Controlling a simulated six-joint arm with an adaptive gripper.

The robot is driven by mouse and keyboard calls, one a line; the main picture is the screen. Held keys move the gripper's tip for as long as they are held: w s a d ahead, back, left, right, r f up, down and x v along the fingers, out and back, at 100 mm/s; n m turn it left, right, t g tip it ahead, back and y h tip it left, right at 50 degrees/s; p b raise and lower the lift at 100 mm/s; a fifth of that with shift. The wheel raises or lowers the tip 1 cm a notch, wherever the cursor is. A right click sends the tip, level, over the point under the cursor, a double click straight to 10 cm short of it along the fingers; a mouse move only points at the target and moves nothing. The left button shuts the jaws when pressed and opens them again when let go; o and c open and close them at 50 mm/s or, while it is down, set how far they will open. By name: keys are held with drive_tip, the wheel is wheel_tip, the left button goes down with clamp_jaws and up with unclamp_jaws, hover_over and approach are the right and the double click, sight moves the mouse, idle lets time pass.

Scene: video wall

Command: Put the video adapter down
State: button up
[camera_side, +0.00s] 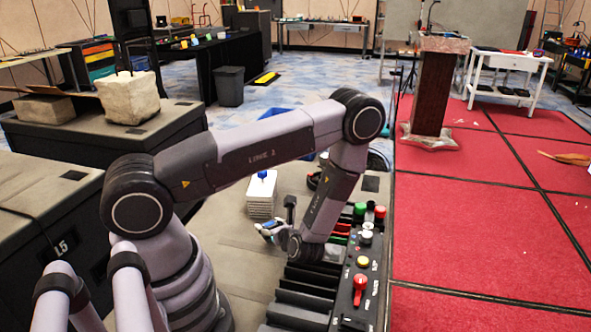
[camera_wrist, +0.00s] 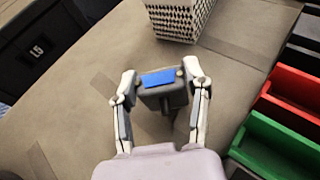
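The video adapter (camera_wrist: 165,98) is a small dark grey block with a blue patch on top and a dark stub pointing down in the wrist view. My gripper (camera_wrist: 160,80) has one finger on each side of it, and the fingertips appear to be closed on its sides. In the side view my gripper (camera_side: 268,230) is low over the tan table top (camera_side: 230,235), left of the bin row; the adapter is small there and partly hidden. I cannot tell whether it touches the table.
A white perforated holder (camera_side: 261,205) stands just behind my gripper; it also shows at the top of the wrist view (camera_wrist: 180,20). Red (camera_wrist: 290,88) and green (camera_wrist: 270,145) bins line the right. A control box with buttons (camera_side: 361,285) lies beyond them. Bare table lies left.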

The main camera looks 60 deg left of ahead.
drive_tip(key=o, duration=0.3)
drive_tip(key=shift+f, duration=0.4)
drive_tip(key=shift+w+r, duration=0.1)
drive_tip(key=shift+r, duration=0.45)
drive_tip(key=v, duration=1.2)
drive_tip(key=shift+a+r, duration=0.1)
drive_tip(key=shift+r, duration=0.15)
drive_tip(key=s+d+r+n+t+h, duration=0.1)
drive_tip(key=s+r+n+h, duration=0.3)
drive_tip(key=r, duration=0.6)
drive_tip(key=s+d+r+n+t+h, duration=0.2)
drive_tip(key=s+r+n+h, duration=0.2)
drive_tip(key=r+n, duration=0.4)
drive_tip(key=s+d+r+n+t+h, duration=0.1)
drive_tip(key=r+n+h, duration=0.4)
drive_tip(key=r, duration=0.8)
drive_tip(key=shift+s+d+r+n+t+h, duration=0.15)
drive_tip(key=shift+s+t, duration=0.1)
drive_tip(key=shift+s, duration=0.2)
drive_tip(key=shift+s+d+r+n+t+h, duration=0.1)
drive_tip(key=shift+s+n+t, duration=0.15)
drive_tip(key=shift+s, duration=0.25)
drive_tip(key=shift+s+d+r+n+t+h, duration=0.1)
drive_tip(key=shift+s+t, duration=0.2)
drive_tip(key=shift+s, duration=0.15)
